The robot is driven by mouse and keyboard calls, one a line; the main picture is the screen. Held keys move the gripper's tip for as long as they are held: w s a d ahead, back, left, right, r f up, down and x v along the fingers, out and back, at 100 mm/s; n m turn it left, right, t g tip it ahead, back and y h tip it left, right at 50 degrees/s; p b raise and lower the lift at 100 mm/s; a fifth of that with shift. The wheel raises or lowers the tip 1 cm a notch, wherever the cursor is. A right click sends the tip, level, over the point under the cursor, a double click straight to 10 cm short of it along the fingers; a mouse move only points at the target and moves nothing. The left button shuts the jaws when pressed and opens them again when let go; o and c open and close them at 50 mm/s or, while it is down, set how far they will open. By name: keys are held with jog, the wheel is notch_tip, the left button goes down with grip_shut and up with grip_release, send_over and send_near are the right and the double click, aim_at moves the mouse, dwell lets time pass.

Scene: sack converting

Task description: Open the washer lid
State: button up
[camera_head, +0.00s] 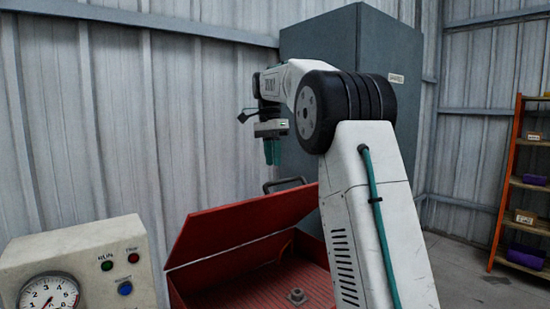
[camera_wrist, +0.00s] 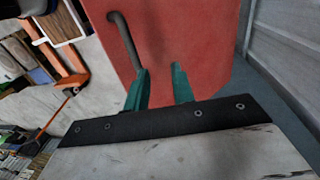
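The red parts washer (camera_head: 250,291) stands low in the middle of the head view. Its red lid (camera_head: 235,231) is raised and tilted, and the ribbed interior shows below it. A dark bar handle (camera_head: 284,184) sits at the lid's upper edge. In the wrist view the lid (camera_wrist: 200,40) fills the middle, with the handle (camera_wrist: 124,40) reaching down close to the left finger. My gripper (camera_head: 272,158) hangs just above and left of the handle, apparently apart from it. In the wrist view its teal fingers (camera_wrist: 162,87) are spread with nothing between them.
A beige control box (camera_head: 85,258) with a gauge and buttons stands at the lower left. A tall grey cabinet (camera_head: 340,40) is behind my arm. An orange-framed shelf (camera_head: 510,185) with boxes stands at the right. A corrugated metal wall (camera_head: 110,120) runs behind the washer.

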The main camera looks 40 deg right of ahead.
jog(key=shift+m, duration=0.9)
jog(key=s+d, duration=0.2)
jog(key=s+d+r, duration=0.1)
jog(key=s+d, duration=0.1)
jog(key=d, duration=0.1)
jog(key=s+d+r, duration=0.1)
jog(key=s+d, duration=0.1)
jog(key=shift+s+d, duration=0.25)
jog(key=shift+s, duration=0.05)
grip_shut()
jog(key=s+d+f+m+t+y, duration=0.1)
jog(key=s+d+f+m+t, duration=0.25)
jog(key=s+m+t, duration=0.5)
jog(key=s+d+f+m+t, duration=0.3)
jog(key=s+d+m+t, duration=0.15)
jog(key=s, duration=0.65)
jog(key=w+f+m+h, duration=0.1)
jog(key=w+f+m, duration=0.2)
jog(key=w, duration=0.9)
jog(key=shift+w+d+f+t, duration=0.2)
jog(key=shift+w+d+t, duration=0.05)
jog(key=shift+w+t, duration=0.1)
